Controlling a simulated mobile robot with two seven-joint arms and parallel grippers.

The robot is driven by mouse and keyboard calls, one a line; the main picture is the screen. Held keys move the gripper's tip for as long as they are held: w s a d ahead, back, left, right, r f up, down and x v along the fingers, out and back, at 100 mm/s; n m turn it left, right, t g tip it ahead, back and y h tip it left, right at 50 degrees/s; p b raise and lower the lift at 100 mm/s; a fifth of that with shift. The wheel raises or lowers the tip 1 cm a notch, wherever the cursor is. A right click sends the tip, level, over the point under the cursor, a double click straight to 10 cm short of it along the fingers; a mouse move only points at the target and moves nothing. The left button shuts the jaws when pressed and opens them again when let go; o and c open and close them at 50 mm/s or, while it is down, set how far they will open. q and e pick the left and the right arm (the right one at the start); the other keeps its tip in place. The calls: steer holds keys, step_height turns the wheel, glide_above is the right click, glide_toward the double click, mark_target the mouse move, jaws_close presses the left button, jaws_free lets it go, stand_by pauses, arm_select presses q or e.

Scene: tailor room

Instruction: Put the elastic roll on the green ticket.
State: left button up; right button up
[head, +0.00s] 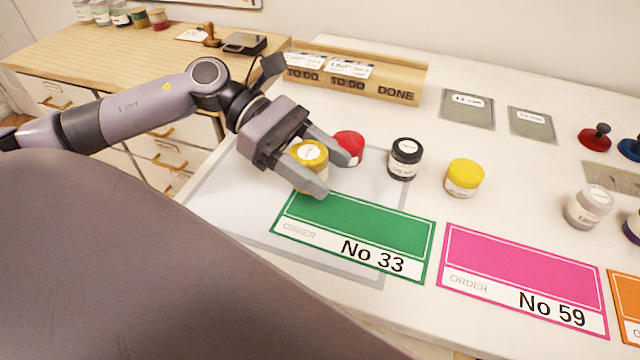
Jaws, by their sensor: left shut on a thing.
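The green ticket (355,228), marked No 33, lies flat on the white table, its near part over a pale grey outlined area. My left gripper (334,168) is just behind the ticket's far left edge. Its fingers are shut on a round yellow-topped item (309,152) with a white label on top. The near finger hides much of its side, and I cannot tell whether its base touches the table. The label is too small to read, so I cannot tell whether this is the elastic roll. The ticket's face is bare. My right gripper is not in view.
Close by stand a red item (349,146), a black jar (405,158) and a yellow jar (464,179). A pink ticket (525,268) lies right of the green one. A wooden rack (398,85) marked DONE stands behind. A grey-white jar (588,207) is farther right.

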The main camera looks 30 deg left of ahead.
arm_select(q)
step_height(320, 180, down, 5)
steer(key=shift+r, duration=0.15)
steer(key=shift+f, duration=0.25)
steer(key=o, duration=1)
steer(key=shift+r, duration=0.1)
steer(key=shift+o, duration=0.2)
